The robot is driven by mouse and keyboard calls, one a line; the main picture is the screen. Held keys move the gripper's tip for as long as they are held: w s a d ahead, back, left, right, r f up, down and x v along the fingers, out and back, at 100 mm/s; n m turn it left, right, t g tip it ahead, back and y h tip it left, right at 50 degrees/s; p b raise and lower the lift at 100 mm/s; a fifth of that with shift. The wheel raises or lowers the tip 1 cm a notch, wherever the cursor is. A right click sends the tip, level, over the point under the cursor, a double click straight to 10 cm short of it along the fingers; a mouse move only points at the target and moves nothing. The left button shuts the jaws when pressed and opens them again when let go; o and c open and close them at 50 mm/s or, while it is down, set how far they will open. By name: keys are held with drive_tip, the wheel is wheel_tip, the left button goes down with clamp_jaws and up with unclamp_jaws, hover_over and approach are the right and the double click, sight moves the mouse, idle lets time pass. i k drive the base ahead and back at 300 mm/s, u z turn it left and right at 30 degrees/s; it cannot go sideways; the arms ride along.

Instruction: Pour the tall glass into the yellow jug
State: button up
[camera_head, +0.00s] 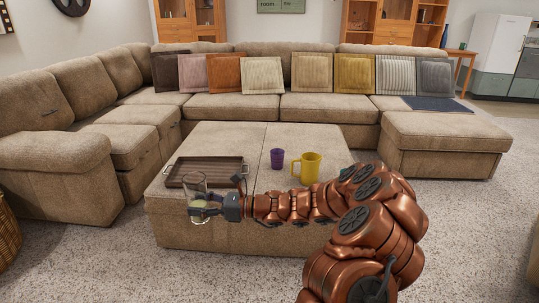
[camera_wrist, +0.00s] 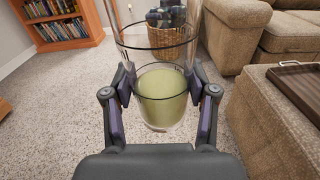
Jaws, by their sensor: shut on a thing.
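The tall glass (camera_head: 196,184) is clear and upright, with pale yellow-green liquid in its lower part. My gripper (camera_head: 213,207) is shut on it, in front of the ottoman's near left edge. In the wrist view the tall glass (camera_wrist: 161,88) stands between my two fingers (camera_wrist: 160,98), with the liquid level well below the rim. The yellow jug (camera_head: 308,168) stands upright on the ottoman, to the right of the glass and apart from it. Its handle points left. The inside of the jug is hidden.
A purple cup (camera_head: 277,158) stands on the ottoman (camera_head: 228,142) just left of the jug. A brown wooden tray (camera_head: 205,172) lies behind the glass. The sectional sofa (camera_head: 232,107) surrounds the ottoman at the back and left. A wicker basket (camera_wrist: 172,42) stands on the carpet.

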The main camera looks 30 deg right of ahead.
sight(305, 169)
drive_tip(key=u, duration=0.3)
drive_tip(key=i, duration=0.7)
drive_tip(key=z, duration=0.6)
drive_tip(key=i, duration=0.65)
drive_tip(key=z, duration=0.7)
